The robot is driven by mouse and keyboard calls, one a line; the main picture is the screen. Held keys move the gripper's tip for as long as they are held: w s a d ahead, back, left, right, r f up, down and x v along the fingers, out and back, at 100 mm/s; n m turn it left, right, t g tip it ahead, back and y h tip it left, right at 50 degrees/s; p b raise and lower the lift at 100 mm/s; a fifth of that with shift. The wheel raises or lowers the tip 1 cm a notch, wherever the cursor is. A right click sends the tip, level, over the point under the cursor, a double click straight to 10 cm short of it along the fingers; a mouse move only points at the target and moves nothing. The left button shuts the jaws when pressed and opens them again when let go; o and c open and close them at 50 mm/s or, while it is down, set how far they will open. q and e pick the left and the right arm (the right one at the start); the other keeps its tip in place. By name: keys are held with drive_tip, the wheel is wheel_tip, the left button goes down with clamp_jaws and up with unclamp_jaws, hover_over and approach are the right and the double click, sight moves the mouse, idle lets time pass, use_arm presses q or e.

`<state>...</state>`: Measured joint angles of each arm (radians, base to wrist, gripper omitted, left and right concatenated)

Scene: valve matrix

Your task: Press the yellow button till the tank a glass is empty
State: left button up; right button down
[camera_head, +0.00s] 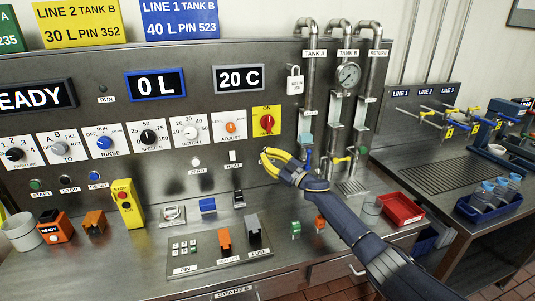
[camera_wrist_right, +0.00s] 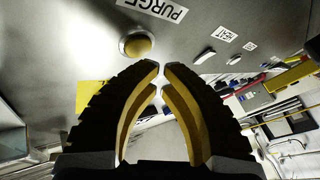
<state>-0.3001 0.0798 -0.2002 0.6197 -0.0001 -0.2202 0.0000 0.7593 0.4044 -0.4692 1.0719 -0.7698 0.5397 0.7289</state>
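The yellow button (camera_wrist_right: 138,45) shows in the right wrist view as a round cap in a metal ring on the panel, beside the PURGE label (camera_wrist_right: 153,8). In the head view my right gripper (camera_head: 265,156) is in front of the panel and the button cannot be made out. In the right wrist view its fingertips (camera_wrist_right: 161,67) nearly meet, empty, a little below the button in the picture; contact is not visible. The TANK A pipe (camera_head: 309,90) carries a pale blue piece (camera_head: 305,139), perhaps its glass; its level cannot be read. My left gripper is not in view.
A red knob on a yellow plate (camera_head: 267,121) sits above the gripper. A yellow-handled valve (camera_head: 342,159) is to its right. A yellow pendant box (camera_head: 127,204), a red tray (camera_head: 401,209) and small coloured parts stand on the bench.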

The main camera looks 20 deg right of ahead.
drive_tip(key=shift+w, duration=0.9)
idle(1.3)
drive_tip(key=shift+s, duration=0.85)
drive_tip(key=shift+s, duration=0.15)
drive_tip(key=shift+s, duration=2.4)
